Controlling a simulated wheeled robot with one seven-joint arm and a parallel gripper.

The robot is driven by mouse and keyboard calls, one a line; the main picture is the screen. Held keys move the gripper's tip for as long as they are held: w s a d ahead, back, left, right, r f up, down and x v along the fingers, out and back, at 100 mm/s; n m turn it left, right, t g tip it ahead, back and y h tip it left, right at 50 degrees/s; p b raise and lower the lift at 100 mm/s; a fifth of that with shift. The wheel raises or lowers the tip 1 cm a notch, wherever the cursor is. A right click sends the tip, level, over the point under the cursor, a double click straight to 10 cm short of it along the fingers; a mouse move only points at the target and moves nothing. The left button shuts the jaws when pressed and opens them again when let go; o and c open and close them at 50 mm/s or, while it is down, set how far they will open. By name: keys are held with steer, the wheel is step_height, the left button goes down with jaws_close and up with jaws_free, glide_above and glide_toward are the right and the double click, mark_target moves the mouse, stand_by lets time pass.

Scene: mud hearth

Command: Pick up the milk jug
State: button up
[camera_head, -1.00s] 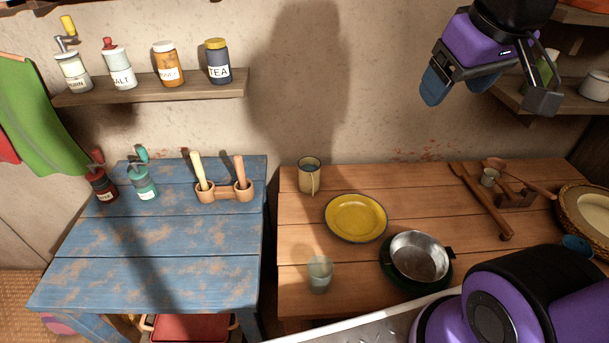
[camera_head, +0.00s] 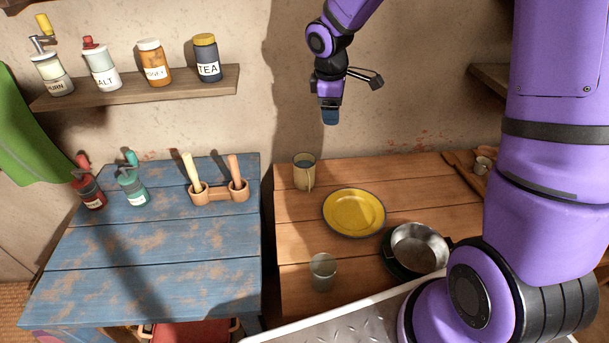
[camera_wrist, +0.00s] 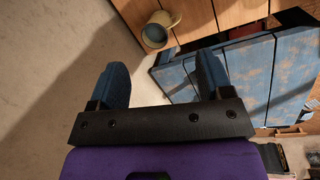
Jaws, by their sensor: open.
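The likely milk jug is a beige-yellow, mug-shaped vessel with a side handle (camera_head: 304,173); it stands upright at the back left of the brown wooden table (camera_head: 300,222). In the wrist view the jug (camera_wrist: 156,33) shows beyond the fingertips, with its open mouth visible. My gripper (camera_head: 331,117) is above and slightly right of the jug in the head view, apart from it and near the wall. In the wrist view its two blue fingers (camera_wrist: 162,82) are spread with nothing between them.
A yellow plate (camera_head: 354,213), a clear glass (camera_head: 322,272) and a metal pan (camera_head: 418,248) share the brown table. A blue table (camera_head: 150,250) at left holds two grinders and a mortar set (camera_head: 218,192). A shelf of jars (camera_head: 140,88) hangs upper left.

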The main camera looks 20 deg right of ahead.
mark_target(308, 173)
steer(key=w+a+f+n, duration=0.1)
steer(key=w+f, duration=0.1)
steer(key=f, duration=0.3)
steer(key=w+a+f+n+g+y, duration=0.1)
steer(key=w+f+n, duration=0.1)
steer(key=f, duration=0.4)
steer(key=w+a+f+n, duration=0.1)
steer(key=w+a+f, duration=0.1)
steer(key=f, duration=0.4)
steer(key=shift+f+n+y, duration=0.25)
steer(key=shift+n+y, duration=0.15)
step_height(308, 173, down, 11)
steer(key=shift+r, duration=0.1)
steer(key=c, duration=1.3)
steer(key=shift+o, duration=0.2)
steer(key=shift+r, duration=0.2)
steer(key=shift+r, duration=1.55)
steer(key=s+d+r, duration=0.1)
steer(key=s+d, duration=0.3)
steer(key=s, duration=1.1)
steer(key=shift+s+r, duration=0.15)
steer(key=shift+r, duration=0.05)
